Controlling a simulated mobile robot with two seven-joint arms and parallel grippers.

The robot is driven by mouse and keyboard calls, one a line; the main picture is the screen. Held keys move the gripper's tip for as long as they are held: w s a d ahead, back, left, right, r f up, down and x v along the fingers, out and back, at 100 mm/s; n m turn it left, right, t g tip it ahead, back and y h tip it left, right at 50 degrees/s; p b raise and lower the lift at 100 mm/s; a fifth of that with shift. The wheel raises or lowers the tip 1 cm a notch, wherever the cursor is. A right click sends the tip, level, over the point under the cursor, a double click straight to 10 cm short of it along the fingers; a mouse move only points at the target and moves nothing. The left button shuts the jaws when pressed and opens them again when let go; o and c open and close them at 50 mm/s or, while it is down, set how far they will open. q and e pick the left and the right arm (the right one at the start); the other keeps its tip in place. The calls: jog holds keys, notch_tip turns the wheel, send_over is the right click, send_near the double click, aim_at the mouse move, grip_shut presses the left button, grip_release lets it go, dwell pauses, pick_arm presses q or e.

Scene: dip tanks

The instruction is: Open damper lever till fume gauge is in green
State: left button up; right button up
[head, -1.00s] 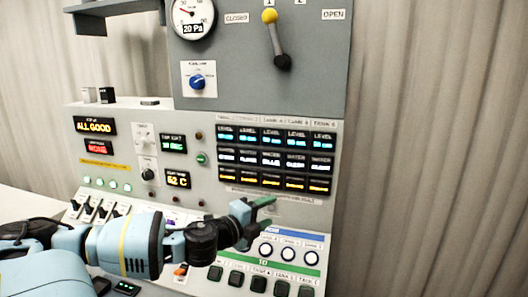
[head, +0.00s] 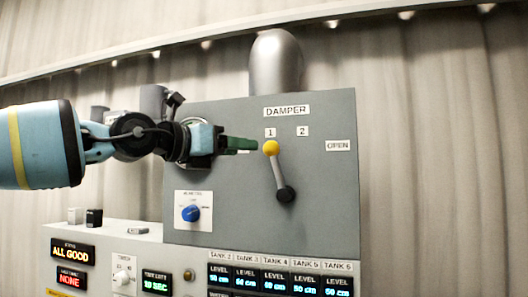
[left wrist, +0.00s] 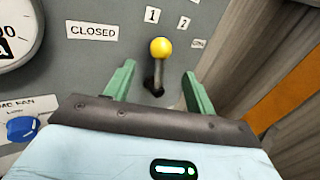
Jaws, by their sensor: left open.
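The damper lever has a yellow ball knob (head: 271,147) on a grey rod above a black pivot. It leans slightly left of upright, just below label 1. My left gripper (head: 240,145) is open, its green fingers pointing right at the knob from its left side. In the left wrist view the knob (left wrist: 161,47) shows between and beyond the two open fingers (left wrist: 158,70), and no grip is visible. The fume gauge (left wrist: 15,35) is cut off at that view's left edge, its needle out of sight; in the head view my gripper covers its place. My right gripper is not in view.
The grey damper panel (head: 330,225) carries an OPEN label (head: 338,146) at right and a CLOSED label (left wrist: 92,32) at left. A blue fan knob (head: 191,213) sits below my gripper. A lower console with displays (head: 262,280) stands beneath.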

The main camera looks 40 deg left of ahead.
aim_at(265, 148)
pick_arm(q)
jog(key=shift+w+d+r+p, duration=0.1)
jog(key=shift+w+p, duration=0.05)
jog(key=shift+w, duration=1.1)
jog(key=shift+w+d+r+p, duration=0.1)
jog(key=shift+w+d+p, duration=0.05)
jog(key=shift+w, duration=1.1)
jog(key=shift+w+d+p, duration=0.1)
jog(key=shift+w+p, duration=0.05)
jog(key=shift+w, duration=1.1)
grip_shut()
